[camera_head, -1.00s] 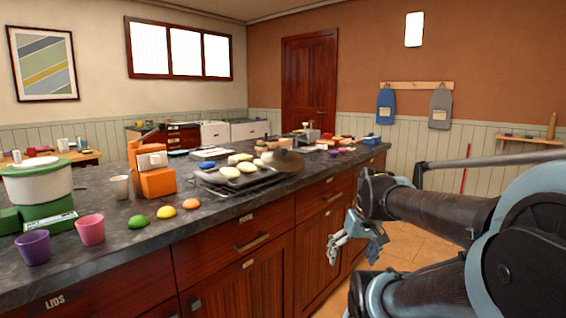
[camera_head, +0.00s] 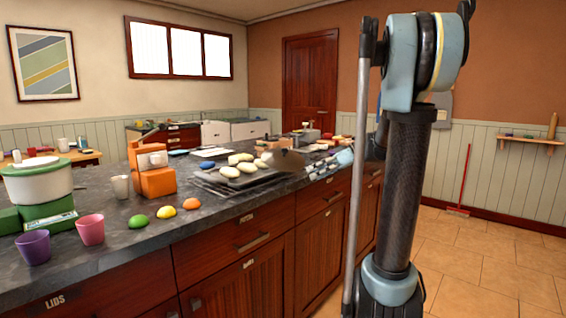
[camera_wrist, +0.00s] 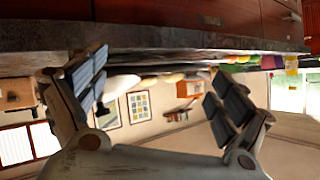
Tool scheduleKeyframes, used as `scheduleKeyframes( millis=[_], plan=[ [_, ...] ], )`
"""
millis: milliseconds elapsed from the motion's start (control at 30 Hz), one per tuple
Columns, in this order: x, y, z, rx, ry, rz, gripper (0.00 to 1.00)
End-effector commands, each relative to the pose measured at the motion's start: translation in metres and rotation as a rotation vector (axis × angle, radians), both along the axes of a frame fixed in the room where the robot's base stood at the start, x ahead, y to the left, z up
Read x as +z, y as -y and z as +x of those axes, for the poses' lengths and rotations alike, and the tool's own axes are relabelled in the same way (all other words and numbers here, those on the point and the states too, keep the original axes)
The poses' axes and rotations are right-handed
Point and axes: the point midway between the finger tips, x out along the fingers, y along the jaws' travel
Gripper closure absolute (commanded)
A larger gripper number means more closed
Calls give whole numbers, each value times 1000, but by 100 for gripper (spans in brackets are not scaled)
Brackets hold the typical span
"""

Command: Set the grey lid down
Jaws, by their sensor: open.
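A dark grey-brown rounded thing (camera_head: 288,160), which may be the grey lid, rests on the counter at the right end of the dark tray; I cannot tell for sure. My gripper (camera_head: 330,164) is at the counter's front edge, just to the right of this thing and apart from it in the picture. In the wrist view my gripper (camera_wrist: 158,75) has its fingers wide apart with nothing between them. No lid can be made out clearly in the wrist view.
The dark tray (camera_head: 217,187) holds several pale rounds. The counter front (camera_head: 235,232) has drawers.

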Motion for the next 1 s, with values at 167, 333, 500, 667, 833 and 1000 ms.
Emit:
scheduleKeyframes(
  millis=[167, 333, 500, 667, 833, 1000],
  plan=[
    [22, 10, 51, 83, 185, 148, 8],
    [38, 26, 93, 142, 380, 283, 8],
    [47, 43, 122, 173, 543, 381, 8],
    [51, 52, 135, 183, 627, 428, 8],
    [52, 43, 138, 189, 650, 440, 8],
    [52, 14, 138, 190, 648, 440, 8]
  ],
)
